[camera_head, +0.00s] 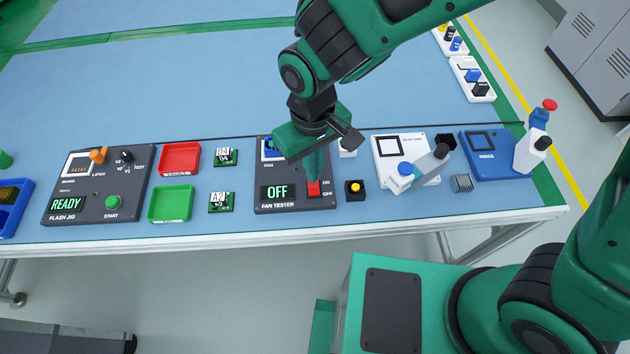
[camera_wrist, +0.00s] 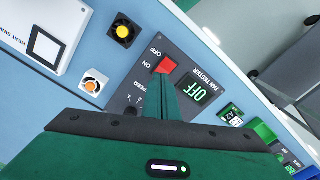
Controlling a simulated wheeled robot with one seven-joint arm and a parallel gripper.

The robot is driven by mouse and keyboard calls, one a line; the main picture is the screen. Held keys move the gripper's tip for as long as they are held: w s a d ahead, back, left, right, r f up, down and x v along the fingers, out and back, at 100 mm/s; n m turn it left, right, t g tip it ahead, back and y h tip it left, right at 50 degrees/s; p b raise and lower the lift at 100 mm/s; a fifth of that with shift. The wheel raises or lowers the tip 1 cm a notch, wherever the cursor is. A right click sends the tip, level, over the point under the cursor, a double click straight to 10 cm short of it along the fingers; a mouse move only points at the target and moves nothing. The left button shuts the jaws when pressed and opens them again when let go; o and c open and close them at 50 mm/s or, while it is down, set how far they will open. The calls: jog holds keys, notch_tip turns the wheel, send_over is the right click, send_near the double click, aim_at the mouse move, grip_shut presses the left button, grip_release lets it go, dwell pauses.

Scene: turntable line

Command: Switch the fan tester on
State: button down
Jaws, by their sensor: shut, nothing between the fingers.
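The fan tester (camera_head: 290,207) is a dark grey box near the front edge of the table. Its display (camera_head: 278,192) reads OFF in green. Its red rocker switch (camera_head: 313,188) sits between the ON and OFF labels; it also shows in the wrist view (camera_wrist: 166,65). My gripper (camera_head: 313,178) is shut and empty, pointing down at the switch from above. In the wrist view its fingertips (camera_wrist: 163,79) overlap the switch's edge on the ON side; I cannot tell whether they touch it. My arm hides part of the tester's upper half.
A small black box with a yellow button (camera_head: 355,188) stands just right of the tester. A white device (camera_head: 390,150) and a blue press (camera_head: 487,160) are further right. Left are two boards (camera_head: 222,202), red (camera_head: 180,158) and green trays (camera_head: 171,204), and the flash jig (camera_head: 85,212).

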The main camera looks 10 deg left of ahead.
jog(key=shift+f, duration=0.7)
dwell(0.8)
jog(key=shift+r, duration=0.1)
notch_tip(320, 180, up, 7)
dwell(0.8)
dwell(0.4)
